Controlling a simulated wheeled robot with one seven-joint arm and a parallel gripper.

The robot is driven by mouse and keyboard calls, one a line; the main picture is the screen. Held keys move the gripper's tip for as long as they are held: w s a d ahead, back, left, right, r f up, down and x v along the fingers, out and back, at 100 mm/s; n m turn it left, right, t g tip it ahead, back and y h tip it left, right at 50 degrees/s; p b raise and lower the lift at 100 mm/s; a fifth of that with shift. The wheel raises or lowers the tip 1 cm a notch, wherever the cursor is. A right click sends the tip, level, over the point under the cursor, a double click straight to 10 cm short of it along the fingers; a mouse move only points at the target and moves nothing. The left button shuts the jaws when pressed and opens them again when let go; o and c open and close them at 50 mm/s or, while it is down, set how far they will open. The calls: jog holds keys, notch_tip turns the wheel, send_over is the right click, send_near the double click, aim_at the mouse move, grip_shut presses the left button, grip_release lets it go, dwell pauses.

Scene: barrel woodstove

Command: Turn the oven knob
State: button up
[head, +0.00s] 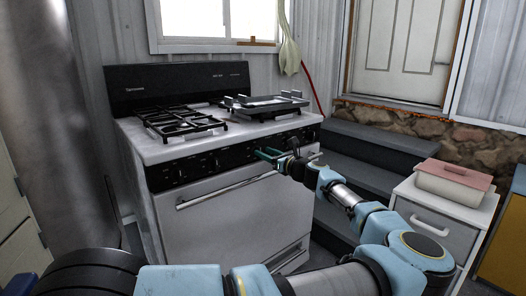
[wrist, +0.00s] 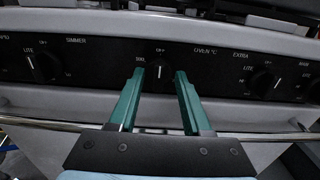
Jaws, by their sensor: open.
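The white stove (head: 235,215) has a black front panel (head: 197,168) with several black knobs. In the wrist view, the oven knob (wrist: 158,67) sits at the middle of the panel, below an "OFF" mark and beside the words "OVEN °C". Its pale pointer line is upright. My gripper (head: 268,153) reaches the panel from the front right. In the wrist view its green fingers (wrist: 160,77) are open, one tip on each side of the oven knob, with nothing gripped. I cannot tell whether the tips touch the knob or panel. In the head view the fingers hide this knob.
Other knobs flank it, one at left (wrist: 42,68) and one at right (wrist: 262,82). The oven door handle (head: 225,190) runs below the panel, under my gripper. A white cabinet (head: 440,215) with a pink-lidded box (head: 455,182) stands at right, near grey steps (head: 350,165).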

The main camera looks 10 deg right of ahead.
jog(key=shift+x, duration=0.8)
jog(key=shift+c, duration=0.4)
grip_shut()
